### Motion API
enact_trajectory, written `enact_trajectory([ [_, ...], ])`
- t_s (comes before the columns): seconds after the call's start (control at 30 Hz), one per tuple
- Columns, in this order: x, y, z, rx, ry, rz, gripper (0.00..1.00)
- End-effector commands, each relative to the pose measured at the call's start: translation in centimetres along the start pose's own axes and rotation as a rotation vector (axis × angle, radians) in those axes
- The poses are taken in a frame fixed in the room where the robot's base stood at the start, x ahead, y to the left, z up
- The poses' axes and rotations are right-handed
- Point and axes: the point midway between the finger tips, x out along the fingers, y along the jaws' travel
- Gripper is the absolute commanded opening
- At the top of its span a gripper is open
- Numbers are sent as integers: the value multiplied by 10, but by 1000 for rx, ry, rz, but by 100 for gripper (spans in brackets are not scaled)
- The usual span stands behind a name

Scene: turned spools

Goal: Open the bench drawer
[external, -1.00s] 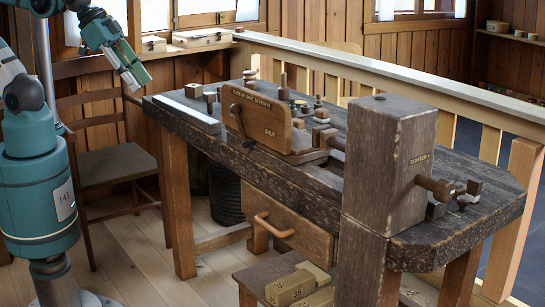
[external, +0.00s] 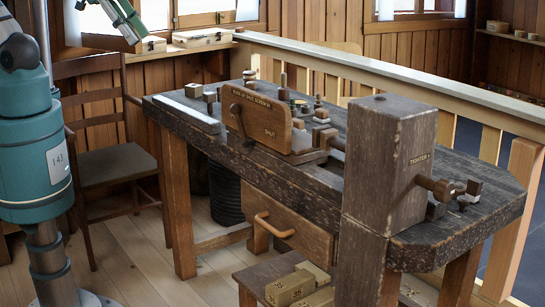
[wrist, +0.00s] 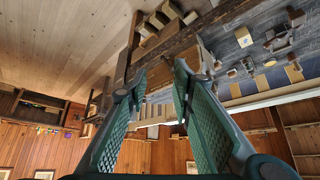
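The bench drawer (external: 300,240) has a brown wooden front below the bench top, between the front leg and the thick wooden block. Its curved, lighter wooden handle (external: 273,225) sticks out from the front. No open drawer interior shows, and I cannot tell if the front is fully flush. My gripper (external: 134,36) is at the top left of the external view, partly cut off by the frame, above and well left of the drawer. In the wrist view my gripper (wrist: 160,78) has its two green fingers apart, with nothing held between them.
The dark workbench (external: 290,165) carries an upright wooden board (external: 258,118), a tall block (external: 390,160) and small turned parts. A chair (external: 120,165) stands between my arm base and the bench. Numbered blocks (external: 290,288) sit on a low shelf below the drawer.

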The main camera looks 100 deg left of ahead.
Motion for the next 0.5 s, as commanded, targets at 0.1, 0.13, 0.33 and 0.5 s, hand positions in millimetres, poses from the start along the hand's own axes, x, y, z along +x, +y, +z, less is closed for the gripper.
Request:
enact_trajectory([
  [0.1, -12, 0, -8, 0, 0, 0, 24],
  [0.13, -6, 0, -8, 6, -3, 0, 24],
  [0.33, 6, 2, -17, 40, -22, -1, 24],
  [0.5, 19, 4, -27, 77, -44, -1, 24],
])
